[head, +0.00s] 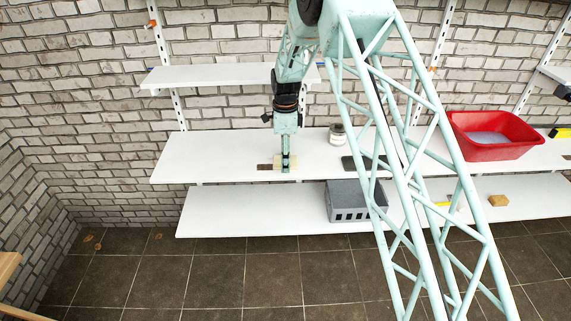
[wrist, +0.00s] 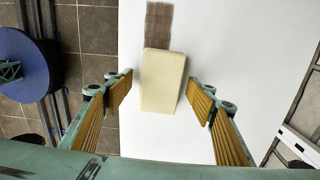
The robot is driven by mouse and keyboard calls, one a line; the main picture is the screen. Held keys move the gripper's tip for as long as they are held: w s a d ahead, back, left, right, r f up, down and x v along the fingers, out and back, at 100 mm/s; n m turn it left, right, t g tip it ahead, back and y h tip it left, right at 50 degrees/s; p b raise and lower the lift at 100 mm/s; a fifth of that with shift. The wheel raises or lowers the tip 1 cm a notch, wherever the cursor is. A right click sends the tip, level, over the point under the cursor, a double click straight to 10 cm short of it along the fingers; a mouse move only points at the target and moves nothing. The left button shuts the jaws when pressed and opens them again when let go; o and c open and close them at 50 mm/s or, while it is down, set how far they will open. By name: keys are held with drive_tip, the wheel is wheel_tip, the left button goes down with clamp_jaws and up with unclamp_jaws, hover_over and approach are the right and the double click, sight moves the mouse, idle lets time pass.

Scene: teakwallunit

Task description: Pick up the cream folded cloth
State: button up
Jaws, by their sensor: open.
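The cream folded cloth (wrist: 163,80) is a pale rectangular block lying on a white shelf in the wrist view. In the head view the cloth (head: 278,159) shows in part behind my gripper (head: 285,167), near the left end of the middle shelf. In the wrist view my gripper (wrist: 160,92) is open, with one ridged yellow-brown finger on each side of the cloth. A gap shows between each finger and the cloth. I cannot tell how far the fingertips are above the shelf.
A brown slatted piece (wrist: 158,25) lies against the cloth's far end. On the middle shelf (head: 215,170) stand a light can (head: 337,135), a dark flat item (head: 352,163) and a red basin (head: 490,150). A grey crate (head: 345,203) sits on the lower shelf (head: 240,220).

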idle(0.5)
drive_tip(key=c, duration=0.9)
drive_tip(key=shift+r, duration=0.2)
drive_tip(key=shift+r+p, duration=0.45)
drive_tip(key=shift+r, duration=1.25)
drive_tip(key=s+d, duration=0.3)
drive_tip(key=d, duration=0.1)
drive_tip(key=s+d, duration=0.4)
drive_tip(key=s+d+r+p, duration=0.1)
drive_tip(key=s+d, duration=0.2)
drive_tip(key=d, duration=0.1)
drive_tip(key=shift+s+r, duration=0.1)
drive_tip(key=shift+s, duration=0.2)
